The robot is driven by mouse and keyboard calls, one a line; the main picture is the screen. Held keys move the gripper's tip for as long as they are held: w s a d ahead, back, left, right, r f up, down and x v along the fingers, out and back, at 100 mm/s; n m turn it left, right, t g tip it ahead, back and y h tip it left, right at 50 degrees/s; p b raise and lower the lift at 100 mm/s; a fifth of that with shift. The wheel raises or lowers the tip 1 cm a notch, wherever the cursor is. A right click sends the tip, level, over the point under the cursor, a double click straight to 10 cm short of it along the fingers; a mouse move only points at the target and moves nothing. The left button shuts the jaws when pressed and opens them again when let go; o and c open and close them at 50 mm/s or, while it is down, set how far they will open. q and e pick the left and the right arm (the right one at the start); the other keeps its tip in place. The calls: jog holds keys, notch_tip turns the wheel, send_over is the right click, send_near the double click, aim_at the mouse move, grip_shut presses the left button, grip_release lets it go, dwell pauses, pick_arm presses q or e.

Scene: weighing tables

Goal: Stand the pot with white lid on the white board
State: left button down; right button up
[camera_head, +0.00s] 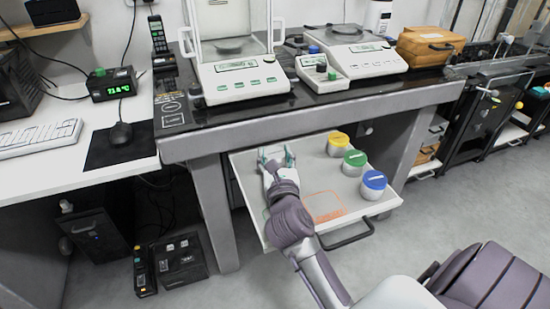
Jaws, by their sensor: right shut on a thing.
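My right gripper (276,155) is over the far left part of the white pull-out board (250,190) under the weighing table. Its teal-tipped fingers are shut on a pale thing, which looks like the pot with white lid; the hand hides most of it. I cannot tell whether it touches the board. Pots with a yellow lid (338,144), a green lid (354,163) and a blue lid (374,185) stand in a row along the board's right side. My left gripper is not in view.
An orange outline (323,206) marks bare board left of the blue-lidded pot. A dark handle (347,237) runs along the board's front. The weighing table (310,119) overhangs the board's back and carries two balances (240,77) (350,55).

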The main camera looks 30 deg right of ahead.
jog(key=o, duration=1.1)
jog(key=shift+o, duration=0.2)
